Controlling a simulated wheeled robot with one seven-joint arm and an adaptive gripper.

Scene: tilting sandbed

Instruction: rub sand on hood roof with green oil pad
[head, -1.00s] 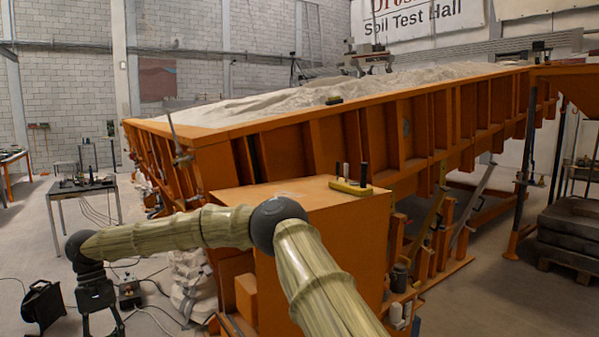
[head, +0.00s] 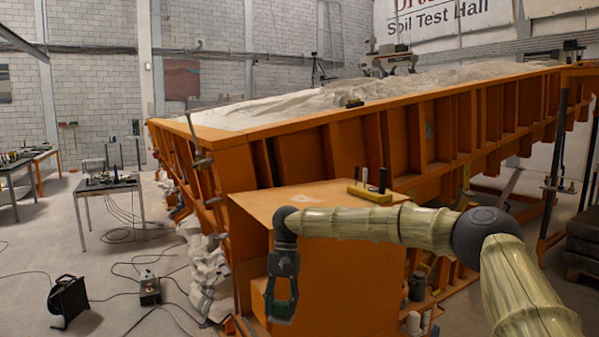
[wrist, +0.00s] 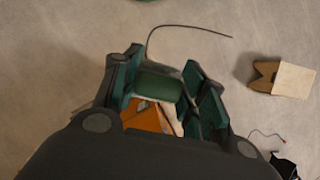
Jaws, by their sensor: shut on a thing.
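The orange hood (head: 325,235) stands at the near end of the sandbed; its flat roof (head: 265,203) carries a small pale patch (head: 305,198), perhaps sand. My gripper (head: 281,308) hangs downward in front of the hood's left side, below roof level. In the wrist view my gripper (wrist: 165,97) is shut on a dark green pad (wrist: 160,84), held between its teal fingers. In the head view the pad cannot be made out from the fingers.
A yellow block with dark pegs (head: 370,192) stands on the hood roof's back right. The orange sandbed (head: 290,128) rises behind, with a small dark object (head: 354,103) on its rim. Cables and a reel (head: 68,300) lie on the floor at left.

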